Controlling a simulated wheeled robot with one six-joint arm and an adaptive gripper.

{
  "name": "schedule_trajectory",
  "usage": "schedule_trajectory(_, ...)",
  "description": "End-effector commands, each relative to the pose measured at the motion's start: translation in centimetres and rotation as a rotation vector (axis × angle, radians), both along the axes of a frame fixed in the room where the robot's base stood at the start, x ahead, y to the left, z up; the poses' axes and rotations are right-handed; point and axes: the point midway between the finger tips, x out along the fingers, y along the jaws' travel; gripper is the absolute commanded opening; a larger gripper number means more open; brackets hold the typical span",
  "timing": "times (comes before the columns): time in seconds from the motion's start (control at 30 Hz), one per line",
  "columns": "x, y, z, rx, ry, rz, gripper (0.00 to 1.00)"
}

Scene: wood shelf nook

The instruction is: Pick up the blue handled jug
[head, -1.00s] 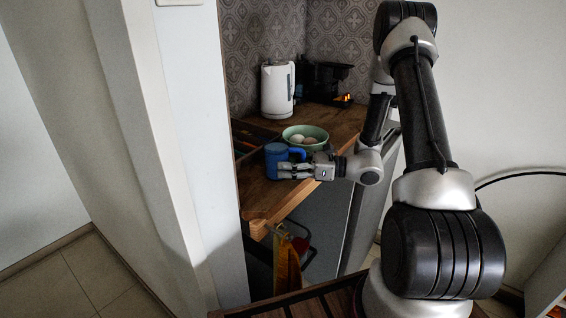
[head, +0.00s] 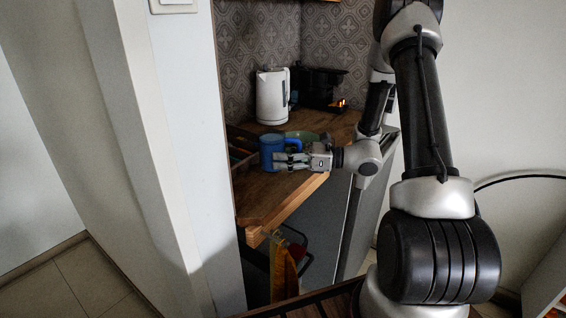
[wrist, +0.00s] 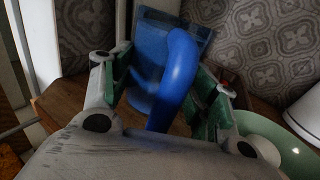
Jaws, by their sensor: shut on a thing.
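The blue handled jug (head: 270,152) is at the front part of the wooden counter in the head view, with its handle toward my gripper. My gripper (head: 283,161) reaches in from the right and is shut on the jug. In the wrist view the jug body (wrist: 157,50) stands beyond the fingers, and its thick curved handle (wrist: 176,80) runs between the two green-padded fingers (wrist: 165,95). I cannot tell from the head view whether the jug's base touches the counter.
A green bowl (head: 309,136) with pale round things, egg-like in the wrist view (wrist: 262,149), is close behind my gripper. A white kettle (head: 272,97) and a dark appliance (head: 322,84) stand farther back. A white wall edge (head: 190,150) bounds the left.

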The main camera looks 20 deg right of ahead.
Motion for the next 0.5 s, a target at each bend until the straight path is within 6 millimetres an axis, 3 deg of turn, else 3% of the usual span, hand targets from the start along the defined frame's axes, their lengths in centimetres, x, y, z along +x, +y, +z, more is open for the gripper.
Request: schedule_trajectory(0.5,0.0,0.0,4.0,0.0,-0.002,0.0,0.19)
